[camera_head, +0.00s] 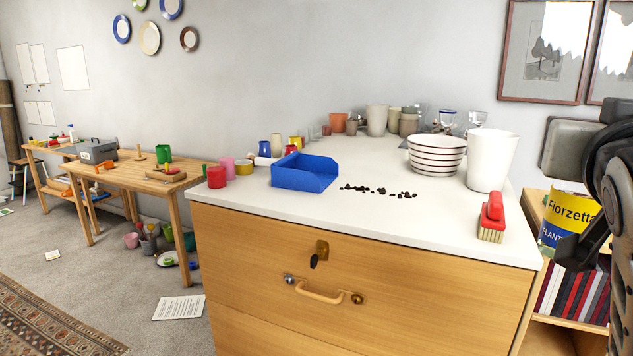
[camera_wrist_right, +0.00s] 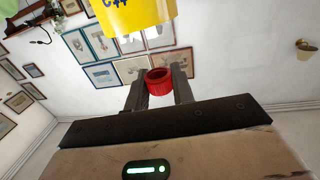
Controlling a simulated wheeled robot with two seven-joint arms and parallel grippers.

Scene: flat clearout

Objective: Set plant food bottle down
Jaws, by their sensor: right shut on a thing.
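The plant food bottle (camera_head: 566,215) is yellow with a dark blue label band. It is at the right edge of the head view, just right of the white-topped drawer cabinet. My right gripper (camera_wrist_right: 160,76) is shut on it; in the right wrist view a red cap (camera_wrist_right: 159,87) shows between the fingers and the yellow body (camera_wrist_right: 135,14) beyond. In the head view my dark right gripper covers part of the bottle's right side. The bottle's underside is hidden, so I cannot tell whether it touches anything. My left gripper is out of view.
The cabinet top (camera_head: 400,232) holds a blue dustpan (camera_head: 305,172), dark crumbs (camera_head: 378,191), a red brush (camera_head: 492,215), striped bowls (camera_head: 436,155), a white vase (camera_head: 491,160) and several cups. A low bookshelf (camera_head: 573,325) stands right of it. The top's front middle is clear.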

